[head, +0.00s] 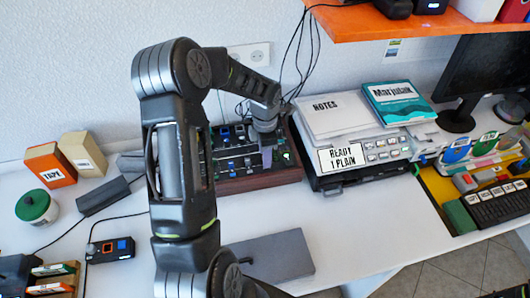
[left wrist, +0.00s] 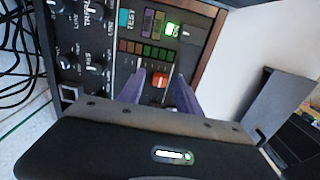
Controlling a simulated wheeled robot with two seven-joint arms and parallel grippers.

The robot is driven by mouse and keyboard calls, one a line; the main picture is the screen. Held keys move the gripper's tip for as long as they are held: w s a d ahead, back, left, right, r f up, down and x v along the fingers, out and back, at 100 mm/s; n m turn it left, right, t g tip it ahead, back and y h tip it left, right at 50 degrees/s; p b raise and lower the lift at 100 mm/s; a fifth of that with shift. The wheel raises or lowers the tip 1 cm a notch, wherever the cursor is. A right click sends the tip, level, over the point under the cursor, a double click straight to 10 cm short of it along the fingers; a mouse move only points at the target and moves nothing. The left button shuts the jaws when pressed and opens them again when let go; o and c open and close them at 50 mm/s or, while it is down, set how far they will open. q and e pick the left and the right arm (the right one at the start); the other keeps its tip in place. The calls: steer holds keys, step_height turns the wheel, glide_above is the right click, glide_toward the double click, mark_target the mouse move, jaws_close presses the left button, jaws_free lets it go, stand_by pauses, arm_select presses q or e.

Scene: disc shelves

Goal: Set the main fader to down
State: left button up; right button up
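The mixer (head: 235,183) is a dark panel with a wooden edge, standing against the wall in the head view. In the left wrist view its panel (left wrist: 122,62) shows black knobs, coloured buttons and an orange-red fader cap (left wrist: 160,80). My left gripper (head: 268,150) is over the right part of the mixer. In the left wrist view its two purple-grey fingers (left wrist: 160,84) stand apart, one on each side of the orange-red cap, with gaps visible. The lower part of the fader's slot is hidden behind the gripper.
A device with notes and a book on it (head: 335,115) stands right of the mixer. An orange box (head: 50,167) and a green-lidded jar (head: 37,207) are at the left. Black cables (head: 300,55) hang behind the mixer. The table front has a grey pad (head: 280,256).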

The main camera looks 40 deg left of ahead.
arm_select(q)
jaws_close()
stand_by(1.2)
